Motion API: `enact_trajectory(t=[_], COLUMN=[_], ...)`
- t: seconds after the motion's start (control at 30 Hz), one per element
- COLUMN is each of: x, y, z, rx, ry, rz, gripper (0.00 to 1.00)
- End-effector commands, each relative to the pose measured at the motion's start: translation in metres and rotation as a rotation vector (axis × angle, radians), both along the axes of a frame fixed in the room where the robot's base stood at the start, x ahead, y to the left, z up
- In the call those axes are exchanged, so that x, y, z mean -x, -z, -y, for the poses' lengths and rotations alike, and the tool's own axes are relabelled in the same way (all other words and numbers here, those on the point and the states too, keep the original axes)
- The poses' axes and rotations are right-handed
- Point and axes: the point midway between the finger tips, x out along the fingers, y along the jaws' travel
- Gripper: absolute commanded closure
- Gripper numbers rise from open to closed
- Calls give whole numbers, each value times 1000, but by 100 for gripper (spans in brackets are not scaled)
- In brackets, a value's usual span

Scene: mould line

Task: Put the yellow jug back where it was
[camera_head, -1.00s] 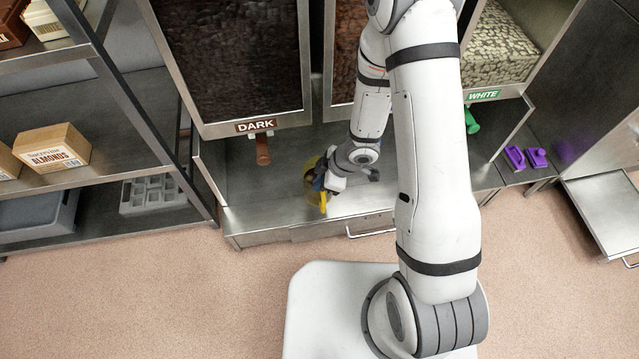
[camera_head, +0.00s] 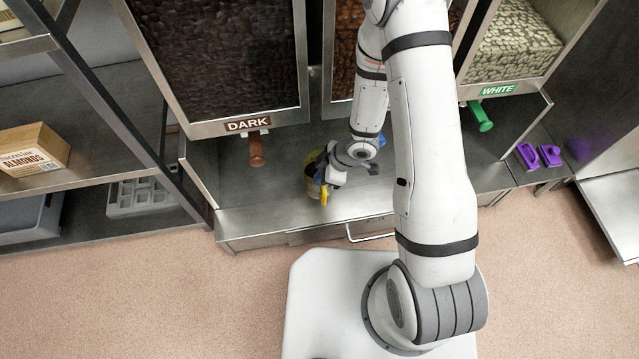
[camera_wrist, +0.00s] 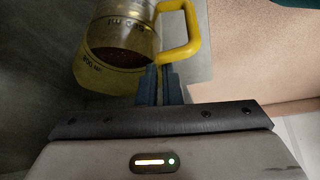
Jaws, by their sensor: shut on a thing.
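The yellow jug (camera_wrist: 115,40) is a see-through measuring jug with a yellow handle (camera_wrist: 185,30) and dark markings. Something dark brown shows inside it in the wrist view. My gripper (camera_wrist: 160,80) is shut on the jug at its handle side. In the head view the jug (camera_head: 314,190) is partly hidden by my gripper (camera_head: 326,180). It is over the steel counter (camera_head: 265,205), below and right of the dispenser labelled DARK. I cannot tell whether its base touches the counter.
The DARK dispenser (camera_head: 248,124) has a brown handle (camera_head: 256,150) beneath it. The WHITE dispenser (camera_head: 497,90) has a green handle (camera_head: 481,116). Two purple items (camera_head: 538,156) lie at the right. Shelving with an almonds box (camera_head: 33,150) stands at the left. The counter around the jug looks mostly clear.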

Motion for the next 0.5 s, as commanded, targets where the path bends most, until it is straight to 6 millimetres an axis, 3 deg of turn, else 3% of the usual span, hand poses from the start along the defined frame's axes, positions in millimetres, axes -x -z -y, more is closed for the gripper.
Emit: enact_trajectory(t=[0.2,0.47,0.5], x=[0,0,0], y=[31,32,33], z=[-1,-1,0], rx=[-1,0,1], ry=[-1,-2,-1], rz=[0,1,0], gripper=[100,100,93])
